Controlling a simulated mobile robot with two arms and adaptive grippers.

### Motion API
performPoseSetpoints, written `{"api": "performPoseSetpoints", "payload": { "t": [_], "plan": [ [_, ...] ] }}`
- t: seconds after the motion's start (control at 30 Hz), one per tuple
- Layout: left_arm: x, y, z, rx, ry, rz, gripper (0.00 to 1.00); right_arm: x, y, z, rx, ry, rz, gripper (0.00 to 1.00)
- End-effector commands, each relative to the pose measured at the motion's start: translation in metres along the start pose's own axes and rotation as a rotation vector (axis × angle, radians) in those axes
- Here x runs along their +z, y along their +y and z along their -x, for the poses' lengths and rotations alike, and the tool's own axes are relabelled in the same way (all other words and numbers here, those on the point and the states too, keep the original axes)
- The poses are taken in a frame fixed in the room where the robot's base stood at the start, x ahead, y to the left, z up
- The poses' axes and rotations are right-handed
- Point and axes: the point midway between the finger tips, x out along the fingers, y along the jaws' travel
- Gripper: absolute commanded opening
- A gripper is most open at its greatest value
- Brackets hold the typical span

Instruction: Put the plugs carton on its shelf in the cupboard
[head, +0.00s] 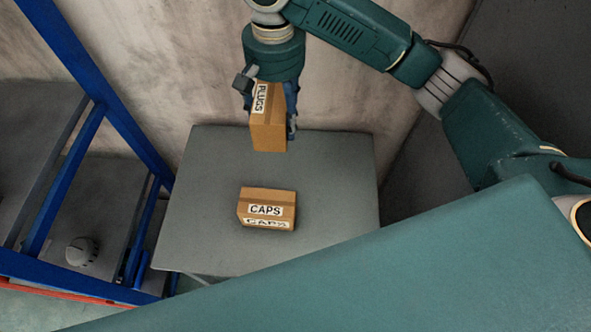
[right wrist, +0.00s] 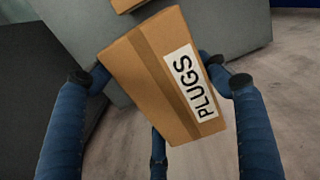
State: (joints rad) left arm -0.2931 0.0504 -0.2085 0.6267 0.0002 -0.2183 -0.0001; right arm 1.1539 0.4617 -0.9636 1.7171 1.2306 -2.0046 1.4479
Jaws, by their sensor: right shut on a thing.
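The plugs carton (head: 268,128) is a brown box with a white PLUGS label. My right gripper (head: 270,110) is shut on it and holds it above the back part of the grey table, with the carton hanging below the wrist. In the right wrist view the plugs carton (right wrist: 160,75) sits tilted between the blue fingers of the right gripper (right wrist: 158,95), its label facing the camera. My left gripper is not in view. A cupboard is not clearly identifiable; a blue-framed rack with grey shelves (head: 75,195) stands at the left.
The caps carton (head: 267,196) stands on the grey table (head: 330,210), with bare tabletop around it. A small grey round part (head: 81,251) sits on a rack shelf. A blue post (head: 100,85) edges the rack. A wall is close behind the table.

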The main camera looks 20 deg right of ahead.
Motion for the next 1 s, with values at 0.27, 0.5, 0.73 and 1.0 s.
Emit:
{"api": "performPoseSetpoints", "payload": {
  "t": [0.27, 0.5, 0.73, 1.0],
  "plan": [
    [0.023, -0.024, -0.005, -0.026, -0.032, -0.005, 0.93, 0.0, -0.003, -0.055, 0.003, -0.004, -0.016, 0.28],
    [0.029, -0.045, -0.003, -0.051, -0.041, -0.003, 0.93, 0.0, -0.002, -0.117, 0.004, -0.001, -0.015, 0.28],
    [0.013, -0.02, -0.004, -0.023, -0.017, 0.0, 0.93, -0.001, -0.003, -0.152, 0.0, 0.002, -0.014, 0.28],
    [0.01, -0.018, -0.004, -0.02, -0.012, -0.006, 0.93, 0.0, -0.002, -0.183, 0.002, 0.0, -0.013, 0.28]
  ]
}}
